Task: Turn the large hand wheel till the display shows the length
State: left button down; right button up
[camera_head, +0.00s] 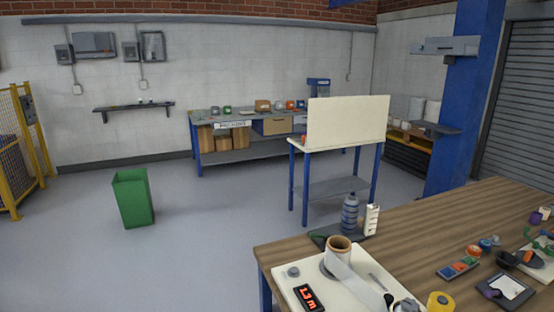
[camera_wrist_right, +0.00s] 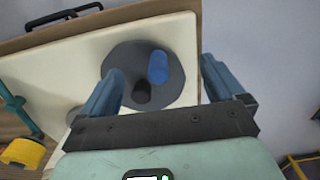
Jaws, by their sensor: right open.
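The cream film-roller board (camera_head: 288,291) lies on the near left corner of the wooden table. Its black display (camera_head: 309,298) shows red characters that look like 1.3 m. A film roll (camera_head: 338,252) with a brown core stands on the board, with a pale strip running toward the front. In the right wrist view a dark grey round wheel (camera_wrist_right: 122,62) carries a blue upright handle (camera_wrist_right: 158,67) and a black stub (camera_wrist_right: 142,92). My right gripper (camera_wrist_right: 161,72) is open, its fingers apart on either side of the handle, with nothing held. My left gripper is not in view.
A blue bottle (camera_head: 349,214) stands behind the board. A green bin (camera_head: 133,198) stands on the floor.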

jog(key=shift+r+p, duration=1.7)
jog(key=shift+r, duration=1)
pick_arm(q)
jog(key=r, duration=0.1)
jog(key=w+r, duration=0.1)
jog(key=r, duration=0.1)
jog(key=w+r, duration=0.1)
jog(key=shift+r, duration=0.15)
